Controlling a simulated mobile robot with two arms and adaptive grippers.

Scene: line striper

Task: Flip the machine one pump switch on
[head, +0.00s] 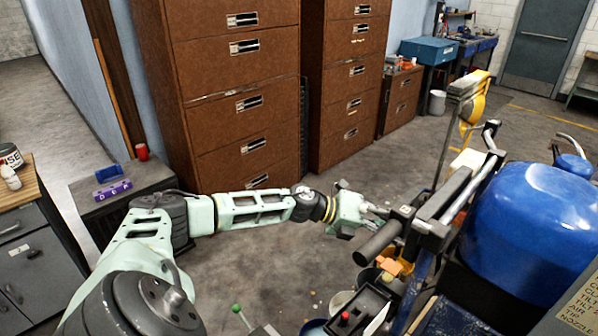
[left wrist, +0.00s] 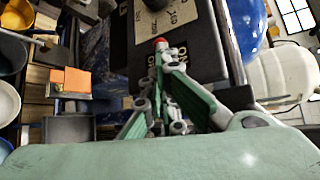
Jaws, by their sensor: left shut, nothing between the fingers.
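The machine (head: 530,225), with a large blue rounded cover, stands at the right of the head view. My left gripper (head: 376,211) reaches its black handle and control area from the left. In the left wrist view the gripper (left wrist: 158,75) is shut and empty, its fingertips in front of a black control box (left wrist: 203,45) with cream labels. A small red-tipped switch (left wrist: 160,43) shows just beyond the fingertips; I cannot tell whether they touch it or which way it is set. My right gripper is in neither view.
A grey cabinet (head: 88,208) at left holds a purple block (head: 112,188) and a red can (head: 142,151). Brown drawer cabinets (head: 235,110) stand behind my arm. Buckets (head: 342,300) sit by the machine. A black box with a red knob (head: 345,315) is low in front. Open floor lies between.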

